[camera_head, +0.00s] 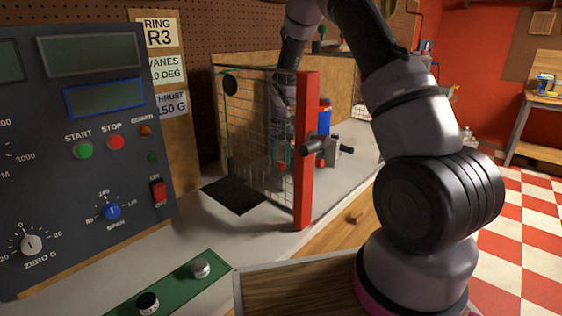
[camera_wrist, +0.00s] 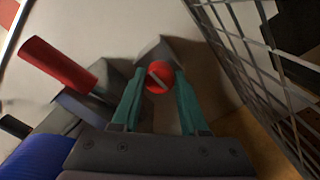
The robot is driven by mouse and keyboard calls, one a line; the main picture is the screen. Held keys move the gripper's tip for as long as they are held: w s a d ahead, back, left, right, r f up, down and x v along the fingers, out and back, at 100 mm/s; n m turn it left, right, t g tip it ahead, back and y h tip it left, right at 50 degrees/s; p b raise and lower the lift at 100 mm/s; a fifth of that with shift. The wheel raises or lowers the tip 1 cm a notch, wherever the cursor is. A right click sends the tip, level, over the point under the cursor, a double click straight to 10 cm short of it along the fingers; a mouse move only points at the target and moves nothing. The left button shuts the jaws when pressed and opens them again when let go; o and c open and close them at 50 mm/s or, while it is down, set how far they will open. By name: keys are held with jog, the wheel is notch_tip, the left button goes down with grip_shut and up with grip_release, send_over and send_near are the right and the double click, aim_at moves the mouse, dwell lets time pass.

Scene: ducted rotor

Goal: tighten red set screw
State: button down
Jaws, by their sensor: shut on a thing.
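The red set screw (camera_wrist: 158,77) shows in the wrist view as a round red head with a pale slot across it. It stands in front of a grey block (camera_wrist: 155,48). My gripper (camera_wrist: 160,76) has teal fingers, one on each side of the screw head, and is shut on it. In the head view my arm reaches behind the wire mesh guard (camera_head: 258,125).
The mesh guard (camera_wrist: 265,75) is close on the right in the wrist view. A red cylinder (camera_wrist: 57,65) and a blue part (camera_wrist: 38,158) lie left of my fingers. In the head view, a red post (camera_head: 305,150) and a control panel (camera_head: 85,150) stand on the bench.

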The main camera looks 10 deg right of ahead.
dwell(0.4)
jog(key=shift+c, duration=2.1)
grip_release()
notch_tip(320, 180, up, 11)
jog(key=shift+f, duration=0.1)
